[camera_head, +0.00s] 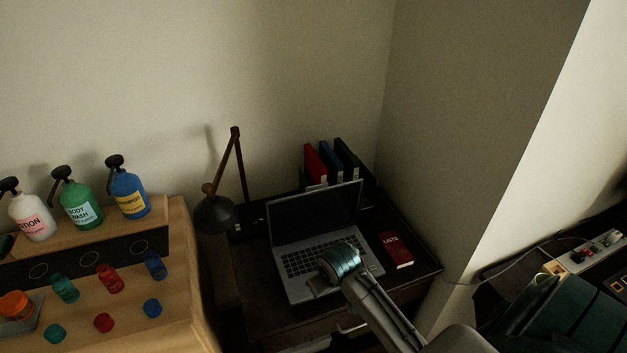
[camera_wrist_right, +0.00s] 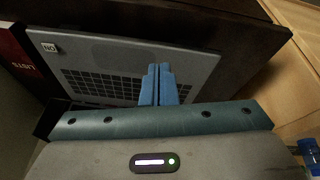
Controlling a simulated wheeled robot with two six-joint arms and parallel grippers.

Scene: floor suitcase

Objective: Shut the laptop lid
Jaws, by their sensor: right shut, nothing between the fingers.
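The laptop (camera_head: 316,235) stands open on a small dark desk, its screen (camera_head: 313,212) raised and tilted back, with its keyboard toward me. My right gripper (camera_head: 322,288) is over the front part of the keyboard deck, and its wrist hides part of it. In the right wrist view the gripper's blue fingers (camera_wrist_right: 160,84) are closed together with nothing between them, in front of the keyboard deck (camera_wrist_right: 105,68). I cannot tell whether they touch the deck. The lid is out of the right wrist view. My left gripper is not in view.
A red book (camera_head: 396,250) lies right of the laptop. Upright books (camera_head: 330,163) stand behind it, and a desk lamp (camera_head: 215,212) stands at left. A wooden stand (camera_head: 185,260) with pump bottles and small coloured jars is further left. Walls close off the back and right.

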